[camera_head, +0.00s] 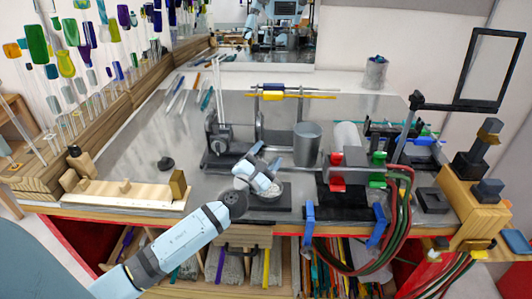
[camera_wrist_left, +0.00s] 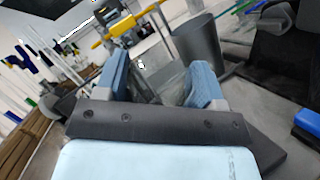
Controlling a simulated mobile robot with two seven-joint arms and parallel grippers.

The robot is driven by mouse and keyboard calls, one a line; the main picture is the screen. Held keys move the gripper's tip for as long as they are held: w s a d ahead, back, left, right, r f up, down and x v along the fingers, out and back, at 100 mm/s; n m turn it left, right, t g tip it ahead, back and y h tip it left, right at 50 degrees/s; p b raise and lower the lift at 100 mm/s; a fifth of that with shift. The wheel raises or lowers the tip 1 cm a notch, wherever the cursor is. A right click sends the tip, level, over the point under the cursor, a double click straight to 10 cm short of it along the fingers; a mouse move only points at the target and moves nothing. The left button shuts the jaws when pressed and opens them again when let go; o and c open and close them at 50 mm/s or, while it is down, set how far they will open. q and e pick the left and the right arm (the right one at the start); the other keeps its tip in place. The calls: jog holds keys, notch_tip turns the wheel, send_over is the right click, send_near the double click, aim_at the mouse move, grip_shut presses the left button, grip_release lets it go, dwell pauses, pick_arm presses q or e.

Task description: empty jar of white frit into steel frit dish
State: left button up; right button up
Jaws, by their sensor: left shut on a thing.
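My left gripper (camera_head: 265,163) is low over the bench front, its blue-tipped fingers shut on a clear glass jar. In the left wrist view the jar (camera_wrist_left: 168,82) sits between the two fingers (camera_wrist_left: 160,84); it looks tilted, and I cannot make out what is left inside. The steel frit dish (camera_head: 277,195) is right under the gripper, on a dark pad (camera_head: 270,211). Pale, speckled material shows in the dish, partly hidden by my gripper. My right gripper is not in view.
A grey metal cup (camera_head: 307,146) stands just behind and right of the dish; it also shows in the left wrist view (camera_wrist_left: 200,42). A burner with red and green fittings (camera_head: 350,172) and hoses is to the right. A wooden rest (camera_head: 125,193) lies left. Bare steel bench lies between.

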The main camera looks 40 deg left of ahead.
pick_arm(q)
jog(key=shift+r+n+y, duration=0.4)
jog(key=shift+n, duration=0.3)
jog(key=shift+r+n+g, duration=0.2)
jog(key=shift+n+g, duration=0.1)
jog(key=shift+n, duration=0.1)
jog(key=shift+r+n+g+y, duration=0.35)
jog(key=shift+r+n, duration=0.2)
jog(key=shift+n, duration=0.55)
jog(key=n, duration=0.1)
jog(key=r+n+g, duration=0.1)
jog(key=n, duration=0.1)
jog(key=n+g, duration=0.1)
jog(key=shift+r+n, duration=0.3)
jog(key=shift+r, duration=0.05)
pick_arm(e)
jog(key=shift+w+r, duration=0.1)
jog(key=shift+r, duration=0.55)
pick_arm(q)
jog(key=shift+b, duration=0.3)
pick_arm(e)
jog(key=shift+a+f, duration=0.1)
